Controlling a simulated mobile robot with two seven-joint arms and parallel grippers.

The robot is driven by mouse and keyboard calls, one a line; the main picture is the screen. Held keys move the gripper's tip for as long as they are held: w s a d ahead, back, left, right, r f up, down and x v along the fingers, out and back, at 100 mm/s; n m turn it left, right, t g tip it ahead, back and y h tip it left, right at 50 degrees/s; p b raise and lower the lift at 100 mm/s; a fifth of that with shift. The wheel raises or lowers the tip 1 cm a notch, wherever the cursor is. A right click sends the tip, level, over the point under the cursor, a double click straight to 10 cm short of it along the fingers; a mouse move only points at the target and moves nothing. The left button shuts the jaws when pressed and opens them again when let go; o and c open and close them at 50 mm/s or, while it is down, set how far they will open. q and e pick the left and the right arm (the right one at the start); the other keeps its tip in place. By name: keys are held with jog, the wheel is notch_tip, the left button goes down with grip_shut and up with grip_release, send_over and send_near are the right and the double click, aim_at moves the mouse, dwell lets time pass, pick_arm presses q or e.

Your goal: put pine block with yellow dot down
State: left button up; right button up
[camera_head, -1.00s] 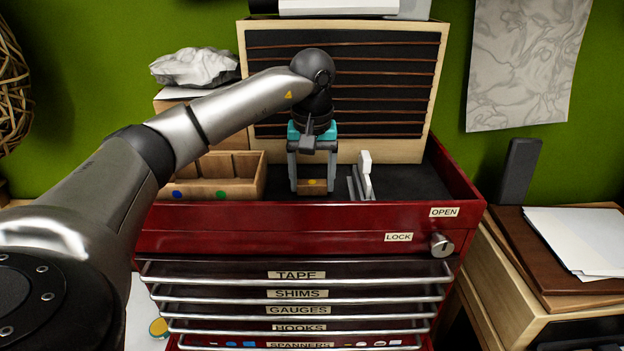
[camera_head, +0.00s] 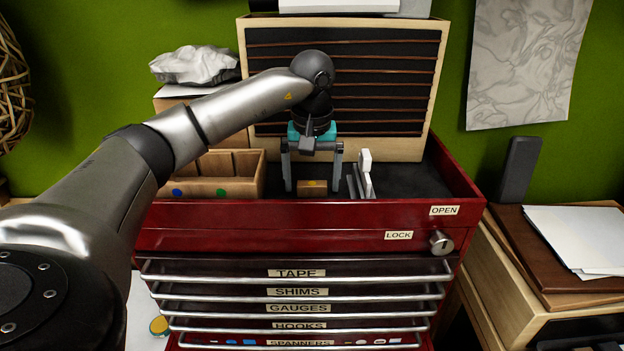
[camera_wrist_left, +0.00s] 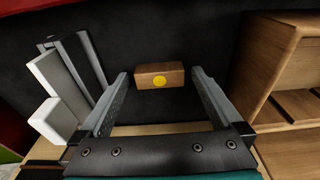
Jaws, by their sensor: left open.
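The pine block (camera_head: 312,188) with a yellow dot rests on the dark top tray of the red tool chest (camera_head: 300,215). In the left wrist view the block (camera_wrist_left: 148,76) lies between and just beyond the fingertips, with the yellow dot facing the camera. My left gripper (camera_head: 313,188) is open around the block, with a gap on each side. It also shows in the left wrist view (camera_wrist_left: 160,74). My right gripper is not in view.
A wooden divided box (camera_head: 240,188) with blue and green dots stands left of the gripper. A white and grey upright piece (camera_head: 364,175) stands close on the right. A slatted wooden panel (camera_head: 400,90) rises behind. The tray's right end is clear.

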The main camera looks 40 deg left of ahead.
pick_arm(q)
notch_tip(320, 180, up, 12)
jog(key=s, duration=0.1)
jog(key=shift+d+p, duration=0.45)
jog(key=shift+c, duration=0.7)
jog(key=shift+s+a+r+n, duration=0.1)
jog(key=shift+a+n, duration=0.1)
jog(key=shift+n, duration=0.7)
jog(key=c, duration=0.3)
jog(key=shift+a+r+n+h+b, duration=0.1)
jog(key=shift+a+n+h+b, duration=0.2)
jog(key=shift+n, duration=0.5)
jog(key=shift+c, duration=0.6)
jog(key=n+t+h+b, duration=0.1)
jog(key=n+h+b, duration=0.2)
jog(key=n+b, duration=0.8)
send_over(301, 184)
jog(key=p, duration=0.4)
notch_tip(301, 184, down, 7)
jog(key=n, duration=0.3)
jog(key=shift+r+n, duration=0.2)
jog(key=shift+n, duration=0.1)
jog(key=shift+x, duration=2.85)
